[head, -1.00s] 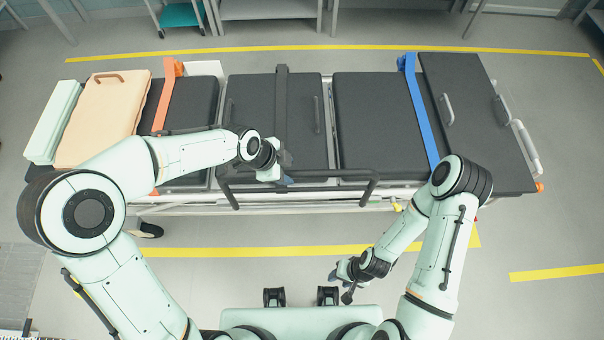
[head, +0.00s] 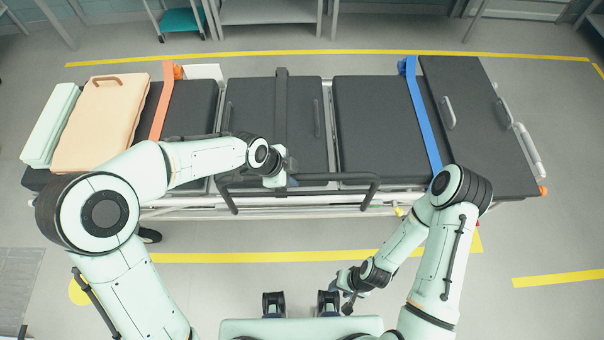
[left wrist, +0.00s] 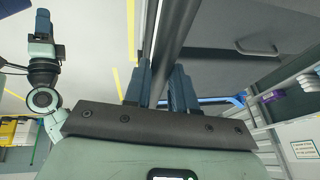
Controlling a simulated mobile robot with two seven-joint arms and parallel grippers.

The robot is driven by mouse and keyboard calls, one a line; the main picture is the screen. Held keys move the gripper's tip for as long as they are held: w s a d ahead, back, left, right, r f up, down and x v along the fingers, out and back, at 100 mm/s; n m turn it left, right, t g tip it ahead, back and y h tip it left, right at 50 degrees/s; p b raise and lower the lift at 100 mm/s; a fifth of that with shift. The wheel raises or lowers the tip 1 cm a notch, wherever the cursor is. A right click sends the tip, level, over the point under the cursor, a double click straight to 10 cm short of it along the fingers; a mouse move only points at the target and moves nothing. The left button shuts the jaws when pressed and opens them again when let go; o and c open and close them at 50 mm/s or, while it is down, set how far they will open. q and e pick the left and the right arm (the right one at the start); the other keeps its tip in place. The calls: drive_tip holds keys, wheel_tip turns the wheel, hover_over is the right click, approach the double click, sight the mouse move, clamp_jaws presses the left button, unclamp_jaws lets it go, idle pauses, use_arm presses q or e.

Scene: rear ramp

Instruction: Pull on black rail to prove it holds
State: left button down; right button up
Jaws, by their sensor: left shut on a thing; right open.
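The black rail (head: 335,177) runs level along the near side of the stretcher (head: 375,110), with bent legs at both ends. My left gripper (head: 290,180) is shut on the rail left of its middle. In the left wrist view the rail (left wrist: 176,40) passes between the two dark blue fingers of my left gripper (left wrist: 161,82). The exact contact is partly hidden by the gripper body. My right gripper (head: 342,290) is open and empty, low over the floor in front of the stretcher.
The stretcher carries an orange strap (head: 162,105), a black strap (head: 282,115) and a blue strap (head: 421,115). A peach board (head: 100,125) and a pale green pad (head: 50,125) lie at its left end. Open floor (head: 220,285) lies between stretcher and base.

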use_arm(q)
drive_tip(key=shift+s+f+b, duration=0.15)
drive_tip(key=shift+s+b, duration=0.3)
drive_tip(key=shift+s, duration=0.55)
use_arm(e)
drive_tip(key=shift+s+f, duration=0.2)
drive_tip(key=shift+f, duration=0.4)
use_arm(q)
drive_tip(key=shift+w, duration=0.45)
use_arm(e)
drive_tip(key=shift+r, duration=0.25)
use_arm(q)
drive_tip(key=shift+w, duration=0.25)
drive_tip(key=shift+c, duration=1.4)
unclamp_jaws()
drive_tip(key=shift+w, duration=0.1)
use_arm(e)
drive_tip(key=shift+w, duration=0.1)
use_arm(q)
drive_tip(key=shift+r, duration=0.2)
use_arm(e)
drive_tip(key=shift+r, duration=0.1)
use_arm(q)
drive_tip(key=p+v, duration=0.4)
drive_tip(key=v, duration=0.5)
drive_tip(key=shift+p, duration=0.35)
use_arm(e)
drive_tip(key=w+r, duration=0.3)
drive_tip(key=r, duration=0.2)
drive_tip(key=shift+w, duration=0.2)
